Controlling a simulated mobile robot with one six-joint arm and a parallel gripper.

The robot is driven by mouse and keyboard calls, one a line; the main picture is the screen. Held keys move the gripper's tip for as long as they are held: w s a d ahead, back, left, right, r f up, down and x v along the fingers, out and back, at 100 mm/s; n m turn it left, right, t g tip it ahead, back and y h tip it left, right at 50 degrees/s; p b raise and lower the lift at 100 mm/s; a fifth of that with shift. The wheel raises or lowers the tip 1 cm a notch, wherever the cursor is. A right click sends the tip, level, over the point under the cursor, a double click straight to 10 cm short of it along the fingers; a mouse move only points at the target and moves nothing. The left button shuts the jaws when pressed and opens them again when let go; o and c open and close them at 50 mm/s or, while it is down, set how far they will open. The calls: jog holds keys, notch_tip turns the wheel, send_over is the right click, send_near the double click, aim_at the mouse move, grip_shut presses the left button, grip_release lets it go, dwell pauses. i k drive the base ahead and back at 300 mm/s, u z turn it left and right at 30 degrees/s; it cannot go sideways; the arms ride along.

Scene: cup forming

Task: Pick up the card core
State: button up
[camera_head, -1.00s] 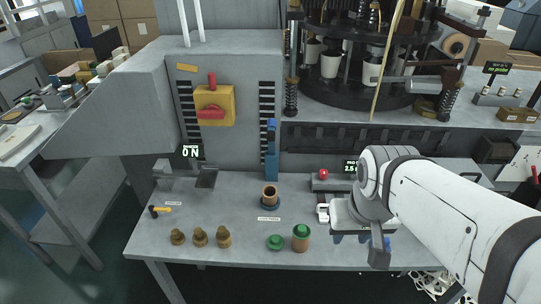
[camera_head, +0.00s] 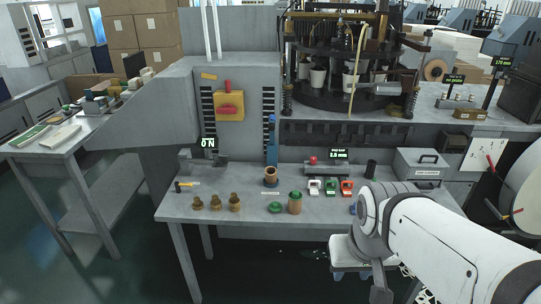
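A short brown tube with an open top (camera_head: 270,174) stands upright on a round blue base on the grey bench, and looks like the card core. A second brown cylinder (camera_head: 295,205) stands upright nearer the front edge with a green cap on top. A loose green cap (camera_head: 275,208) lies to its left. My gripper (camera_head: 352,274) is at the lower right, in front of the bench's front edge and well apart from both cylinders. Its blue finger parts show below the white wrist. Whether they are open is unclear, and no held object shows.
Several brass pieces (camera_head: 215,204) stand at the bench's front left. White, green and red items (camera_head: 330,187) sit right of the capped cylinder. A dark cylinder (camera_head: 371,168) and a grey box (camera_head: 420,165) stand farther right. A rotary cup machine (camera_head: 345,90) is behind.

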aim_at(272, 172)
jog(key=u, duration=0.5)
jog(key=i, duration=0.9)
jog(key=u, duration=0.35)
jog(key=i, duration=0.85)
jog(key=z, duration=0.4)
